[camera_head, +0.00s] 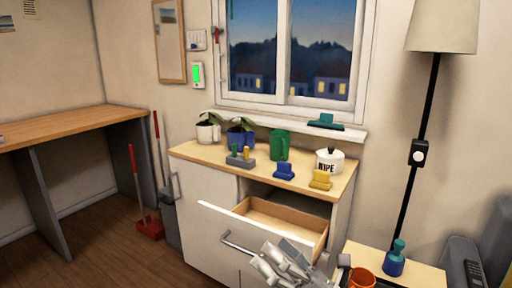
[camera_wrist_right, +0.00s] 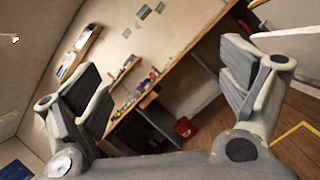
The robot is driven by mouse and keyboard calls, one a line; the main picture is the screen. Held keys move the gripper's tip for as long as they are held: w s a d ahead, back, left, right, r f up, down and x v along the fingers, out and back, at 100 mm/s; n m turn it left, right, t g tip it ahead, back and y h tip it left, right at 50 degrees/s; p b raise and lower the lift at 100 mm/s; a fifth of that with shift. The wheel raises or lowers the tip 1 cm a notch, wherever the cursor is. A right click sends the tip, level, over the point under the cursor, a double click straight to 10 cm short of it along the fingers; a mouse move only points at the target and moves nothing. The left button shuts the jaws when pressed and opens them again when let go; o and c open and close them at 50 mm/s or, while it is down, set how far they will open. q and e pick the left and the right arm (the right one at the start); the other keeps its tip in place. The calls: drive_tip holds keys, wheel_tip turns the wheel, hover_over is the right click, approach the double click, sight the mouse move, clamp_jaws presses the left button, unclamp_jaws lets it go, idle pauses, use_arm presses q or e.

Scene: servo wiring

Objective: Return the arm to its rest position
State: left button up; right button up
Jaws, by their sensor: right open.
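My right gripper (camera_head: 278,262) is low in the head view, in front of the open drawer (camera_head: 275,222) of the white cabinet (camera_head: 198,190). In the right wrist view (camera_wrist_right: 165,88) its two fingers stand wide apart with nothing between them. In the head view the gripper overlaps the drawer's front near its right end. I cannot tell whether they touch. The drawer is pulled out and the part of its inside that shows looks empty. My left gripper is not in view.
The cabinet top holds potted plants (camera_head: 240,133), a green mug (camera_head: 279,145), a white pot (camera_head: 329,161) and small blue and yellow items. A side table with an orange cup (camera_head: 361,279) and a blue bottle (camera_head: 394,262) stands right. A lamp (camera_head: 428,120) stands behind it.

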drive_tip(key=s+d+f+m+h, duration=0.3)
drive_tip(key=d+f+m+h, duration=1.35)
drive_tip(key=m, duration=1.05)
drive_tip(key=s+f+m+g, duration=0.5)
drive_tip(key=s+f+g, duration=0.15)
drive_tip(key=s, duration=0.55)
drive_tip(key=s+f+m+g, duration=0.45)
drive_tip(key=s+f, duration=0.35)
drive_tip(key=s, duration=0.3)
wheel_tip(320, 180, down, 29)
drive_tip(key=s+g, duration=0.1)
drive_tip(key=s, duration=0.1)
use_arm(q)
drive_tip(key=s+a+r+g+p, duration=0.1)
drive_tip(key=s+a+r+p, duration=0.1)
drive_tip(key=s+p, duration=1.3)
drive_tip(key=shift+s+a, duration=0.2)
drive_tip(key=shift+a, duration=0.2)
use_arm(e)
drive_tip(key=s+d+r, duration=0.1)
drive_tip(key=s, duration=0.6)
drive_tip(key=s+d+r+g, duration=0.1)
drive_tip(key=s+d, duration=0.1)
drive_tip(key=s, duration=0.6)
drive_tip(key=shift+s+d+n, duration=0.25)
drive_tip(key=shift+d+n, duration=0.05)
drive_tip(key=shift+n, duration=0.05)
